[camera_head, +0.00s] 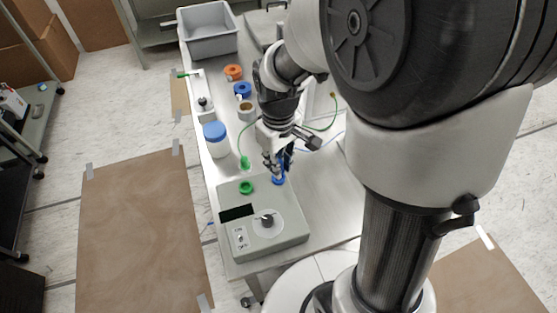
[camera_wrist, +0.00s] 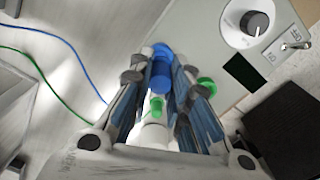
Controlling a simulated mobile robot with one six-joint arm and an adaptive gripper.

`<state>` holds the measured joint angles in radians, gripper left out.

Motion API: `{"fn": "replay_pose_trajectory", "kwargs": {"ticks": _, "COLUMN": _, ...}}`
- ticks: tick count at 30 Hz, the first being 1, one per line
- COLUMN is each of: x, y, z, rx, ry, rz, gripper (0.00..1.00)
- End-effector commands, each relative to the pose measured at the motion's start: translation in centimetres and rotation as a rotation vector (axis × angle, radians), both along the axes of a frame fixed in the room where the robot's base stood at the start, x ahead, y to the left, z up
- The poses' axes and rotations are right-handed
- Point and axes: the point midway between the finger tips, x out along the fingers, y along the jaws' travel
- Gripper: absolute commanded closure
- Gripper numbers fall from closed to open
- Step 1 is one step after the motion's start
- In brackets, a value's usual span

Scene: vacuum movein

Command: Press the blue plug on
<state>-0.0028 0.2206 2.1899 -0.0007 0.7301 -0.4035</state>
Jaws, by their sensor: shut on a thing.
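My gripper (camera_head: 277,172) points down over the back right corner of the grey control box (camera_head: 285,238). It is shut on the blue plug (camera_wrist: 160,76), which sits between the two fingers in the wrist view. A blue ring-shaped port (camera_head: 279,181) lies on the box directly below the gripper; it also shows past the plug in the wrist view (camera_wrist: 161,49). The plug lines up with the port, but I cannot tell whether they touch or how deep it sits. A green port (camera_head: 246,187) is left of it on the box.
A loose green plug (camera_head: 244,163) on a green hose lies behind the box. A white jar with blue lid (camera_head: 215,133), a blue spool (camera_head: 242,90), an orange spool (camera_head: 233,72) and a grey bin (camera_head: 208,32) stand farther back. The bench right of the box is clear.

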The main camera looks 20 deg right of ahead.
Motion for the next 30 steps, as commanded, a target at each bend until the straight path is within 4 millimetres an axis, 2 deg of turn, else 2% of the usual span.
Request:
{"fn": "replay_pose_trajectory", "kwargs": {"ticks": 15, "x": 0.0, "y": 0.0, "z": -0.2, "rx": 0.000, "ry": 0.000, "rz": 0.000, "gripper": 1.00}}
{"fn": "replay_pose_trajectory", "kwargs": {"ticks": 30, "x": 0.0, "y": 0.0, "z": -1.4, "rx": 0.000, "ry": 0.000, "rz": 0.000, "gripper": 1.00}}
